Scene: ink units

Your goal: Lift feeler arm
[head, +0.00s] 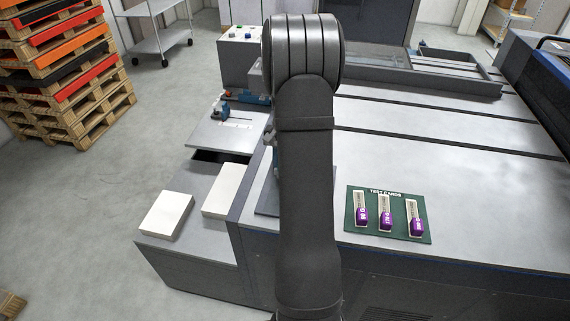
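I cannot single out the feeler arm with certainty. A small blue fitting with a thin upright part (223,108) sits at the left edge of a light grey feed plate (205,138), left of my arm. Another blue part (257,99) sits at the plate's back right, beside my arm, partly hidden. My own dark arm rises up the middle of the head view and covers what lies behind it. My gripper does not show, so its fingers and anything in them are hidden.
Two white blocks or stacks (166,214) lie on the grey lower ledge. A green board (353,223) marked TEST CARDS holds three purple-and-white items on the machine top. A control box (240,55) stands behind the plate. Pallets (62,70) are stacked at far left.

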